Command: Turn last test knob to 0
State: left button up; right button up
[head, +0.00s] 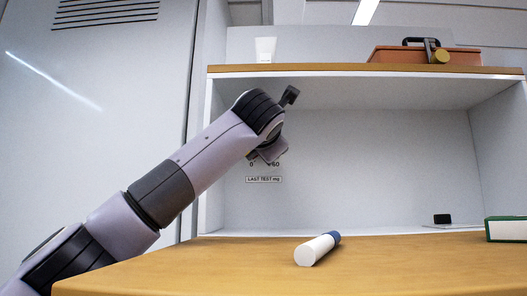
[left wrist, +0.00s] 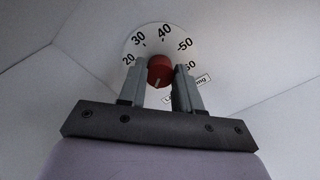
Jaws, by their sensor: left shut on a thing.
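The last test knob (left wrist: 158,72) is red and sits on a round white dial in the left wrist view. The numbers 20, 30, 40, 50 and 60 show around it; its lower part is hidden by the gripper. My left gripper (left wrist: 160,82) is shut on the knob, one finger on each side. In the head view my left arm hides the knob and most of the dial (head: 252,163); a 0 and a 60 show below the wrist, above the label "LAST TEST mg" (head: 264,180). My right gripper is not in view.
A white tube with a blue cap (head: 317,248) lies on the wooden counter (head: 400,270). A green-edged box (head: 506,229) is at the right.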

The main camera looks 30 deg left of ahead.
pick_arm(q)
jog(key=shift+n, duration=1.2)
jog(key=o, duration=1)
jog(key=shift+o, duration=0.2)
jog(key=b+v, duration=0.2)
jog(key=v, duration=0.5)
